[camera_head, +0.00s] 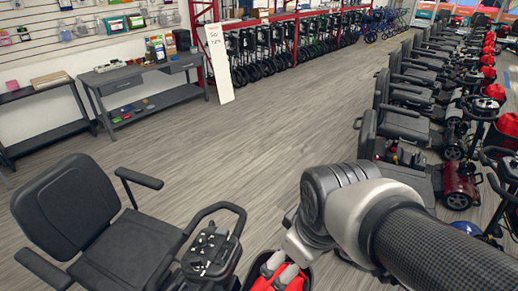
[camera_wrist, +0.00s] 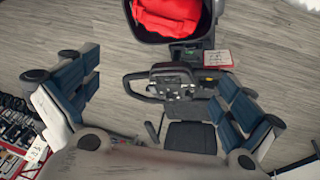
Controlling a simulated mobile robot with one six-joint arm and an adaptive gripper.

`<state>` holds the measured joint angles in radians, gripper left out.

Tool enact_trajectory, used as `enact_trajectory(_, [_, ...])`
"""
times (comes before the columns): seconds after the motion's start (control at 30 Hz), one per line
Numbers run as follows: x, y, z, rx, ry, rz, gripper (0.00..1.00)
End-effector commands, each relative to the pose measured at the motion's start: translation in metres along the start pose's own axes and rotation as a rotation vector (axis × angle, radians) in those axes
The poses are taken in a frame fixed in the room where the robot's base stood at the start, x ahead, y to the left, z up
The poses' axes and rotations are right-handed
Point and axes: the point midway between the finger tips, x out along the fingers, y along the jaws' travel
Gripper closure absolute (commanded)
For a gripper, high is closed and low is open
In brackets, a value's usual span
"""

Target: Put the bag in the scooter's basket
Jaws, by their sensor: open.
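The red bag (camera_wrist: 168,17) lies inside the dark basket (camera_wrist: 131,14) at the top of the wrist view, with the basket's walls around it. In the head view the red bag (camera_head: 277,279) shows at the bottom edge, partly hidden by my gripper and cut off by the frame. The scooter (camera_head: 125,245) has a black seat and a tiller (camera_head: 212,248), and its basket is in front of the tiller. My gripper (camera_wrist: 155,75) is open, its two fingers wide apart with nothing between them. It is above the scooter's front end; its exact height over the bag is unclear.
A row of scooters (camera_head: 410,122), several with red items at their fronts, stands at the right. Walkers (camera_head: 270,50) line the back. A grey desk (camera_head: 140,80) and a white sign board (camera_head: 219,63) stand at the back left. The middle floor is clear.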

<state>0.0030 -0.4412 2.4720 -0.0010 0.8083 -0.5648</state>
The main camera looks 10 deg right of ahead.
Motion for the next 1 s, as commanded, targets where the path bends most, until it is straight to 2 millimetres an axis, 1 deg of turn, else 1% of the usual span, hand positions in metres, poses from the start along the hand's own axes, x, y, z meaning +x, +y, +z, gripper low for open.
enact_trajectory(0.03, [-0.013, -0.004, 0.006, 0.099, 0.026, 0.015, 0.00])
enact_trajectory(0.1, [-0.025, -0.010, 0.016, 0.240, 0.049, 0.024, 0.00])
enact_trajectory(0.2, [-0.038, -0.017, 0.026, 0.400, 0.077, 0.030, 0.00])
enact_trajectory(0.33, [-0.045, -0.022, 0.035, 0.524, 0.098, 0.031, 0.00])
enact_trajectory(0.47, [-0.047, -0.024, 0.037, 0.566, 0.103, 0.030, 0.00])
enact_trajectory(1.0, [-0.047, -0.023, 0.037, 0.564, 0.103, 0.030, 0.00])
